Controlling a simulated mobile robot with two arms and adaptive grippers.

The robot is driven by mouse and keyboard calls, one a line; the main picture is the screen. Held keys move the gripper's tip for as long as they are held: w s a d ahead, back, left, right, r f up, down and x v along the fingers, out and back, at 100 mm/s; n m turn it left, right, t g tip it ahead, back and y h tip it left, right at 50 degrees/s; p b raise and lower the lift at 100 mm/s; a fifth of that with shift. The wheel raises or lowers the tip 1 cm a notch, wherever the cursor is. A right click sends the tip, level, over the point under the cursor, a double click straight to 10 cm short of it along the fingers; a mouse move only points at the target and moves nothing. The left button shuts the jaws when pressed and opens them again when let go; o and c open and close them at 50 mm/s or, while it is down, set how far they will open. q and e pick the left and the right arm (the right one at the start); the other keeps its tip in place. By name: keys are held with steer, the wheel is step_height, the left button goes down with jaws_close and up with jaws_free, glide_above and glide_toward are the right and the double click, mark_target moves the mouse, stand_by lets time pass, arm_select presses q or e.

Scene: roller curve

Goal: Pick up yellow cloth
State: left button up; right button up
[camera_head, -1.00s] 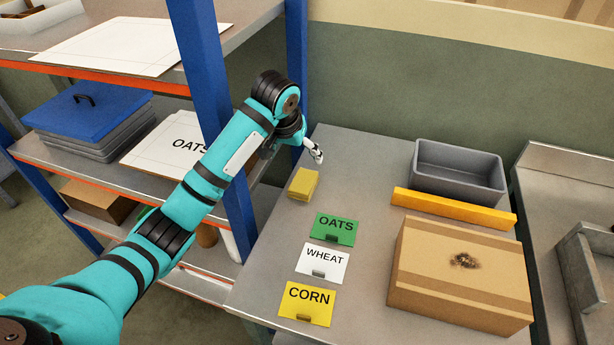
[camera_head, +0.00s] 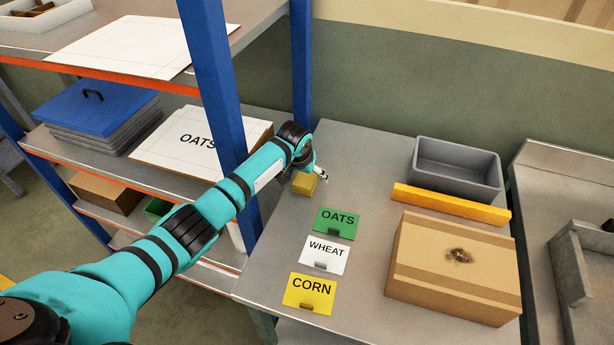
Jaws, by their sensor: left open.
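The yellow cloth (camera_head: 304,184) is a small folded block at the back left of the grey metal table (camera_head: 363,160). My left arm reaches in from the left, and my left gripper (camera_head: 321,175) is just above and beside the cloth's right upper side. Its small fingertips are open and hold nothing. I cannot tell whether they touch the cloth. The arm's wrist hides part of the area behind the cloth. My right gripper is not in view.
Green OATS (camera_head: 334,224), white WHEAT (camera_head: 325,253) and yellow CORN (camera_head: 309,293) cards lie in front of the cloth. A stained cardboard box (camera_head: 454,270), a yellow bar (camera_head: 451,204) and a grey bin (camera_head: 457,169) stand to the right. A blue shelf post (camera_head: 301,65) rises close behind my wrist.

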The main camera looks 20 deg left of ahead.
arm_select(q)
steer(key=shift+w+f, duration=0.25)
steer(key=shift+f, duration=0.35)
steer(key=shift+f, duration=0.2)
stand_by(0.4)
steer(key=shift+s, duration=0.15)
steer(key=c, duration=0.9)
steer(key=shift+d, duration=0.15)
steer(key=c, duration=0.3)
